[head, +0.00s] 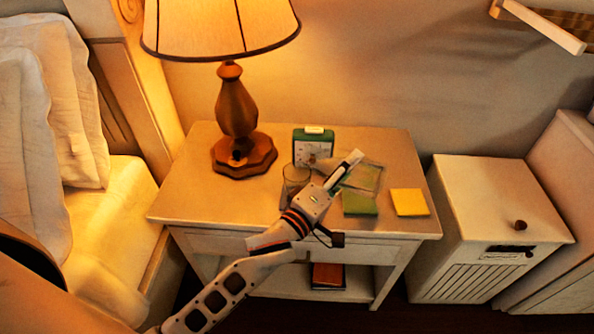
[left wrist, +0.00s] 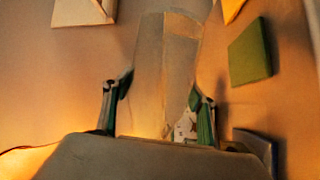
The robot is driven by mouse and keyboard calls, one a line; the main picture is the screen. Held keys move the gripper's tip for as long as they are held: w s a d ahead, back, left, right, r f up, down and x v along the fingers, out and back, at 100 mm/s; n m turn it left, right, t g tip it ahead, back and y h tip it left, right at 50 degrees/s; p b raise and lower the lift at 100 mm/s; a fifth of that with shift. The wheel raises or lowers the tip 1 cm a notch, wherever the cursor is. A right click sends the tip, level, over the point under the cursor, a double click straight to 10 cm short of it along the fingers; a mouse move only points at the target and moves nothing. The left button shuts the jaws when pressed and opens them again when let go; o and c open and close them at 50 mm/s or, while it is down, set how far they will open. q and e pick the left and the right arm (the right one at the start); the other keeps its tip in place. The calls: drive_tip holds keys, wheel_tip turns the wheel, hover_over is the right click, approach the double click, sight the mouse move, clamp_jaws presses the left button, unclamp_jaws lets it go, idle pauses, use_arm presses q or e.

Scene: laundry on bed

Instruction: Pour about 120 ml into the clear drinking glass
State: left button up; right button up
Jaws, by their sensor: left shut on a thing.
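My left gripper (head: 342,176) is above the nightstand, shut on a clear vessel (head: 364,177). The vessel looks tilted, its far end pointing right. In the left wrist view the clear vessel (left wrist: 165,75) stands between the two fingers of my left gripper (left wrist: 158,112); I cannot make out the liquid level in it. A clear drinking glass (head: 296,178) stands upright on the nightstand, just left of my gripper, its lower part partly hidden by my wrist. My right gripper is not in view.
The nightstand (head: 195,190) carries a lamp (head: 237,110), a green-and-white box (head: 313,146), a green pad (head: 360,203) and a yellow pad (head: 409,202). The green pad also shows in the left wrist view (left wrist: 250,52). A white cabinet (head: 490,215) stands right; a bed is left.

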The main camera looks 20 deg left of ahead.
use_arm(q)
drive_tip(key=shift+a+r, duration=0.1)
drive_tip(key=shift+r, duration=0.3)
drive_tip(key=shift+d+r+n+t, duration=0.25)
drive_tip(key=shift+d+n+t, duration=0.1)
drive_tip(key=shift+n, duration=0.15)
idle(0.4)
drive_tip(key=shift+r+n, duration=0.4)
drive_tip(key=shift+n, duration=0.1)
idle(1.8)
drive_tip(key=f+m, duration=0.2)
drive_tip(key=shift+d+f+m, duration=0.2)
drive_tip(key=shift+d+m, duration=0.1)
drive_tip(key=shift+d, duration=0.1)
drive_tip(key=shift+d+f+m+g, duration=0.25)
drive_tip(key=shift+m+g, duration=0.05)
drive_tip(key=shift+g, duration=0.25)
drive_tip(key=shift+f+m+p, duration=0.25)
drive_tip(key=shift+m+p, duration=0.15)
drive_tip(key=shift+p, duration=0.05)
drive_tip(key=shift+a+f, duration=0.1)
drive_tip(key=shift+f, duration=0.2)
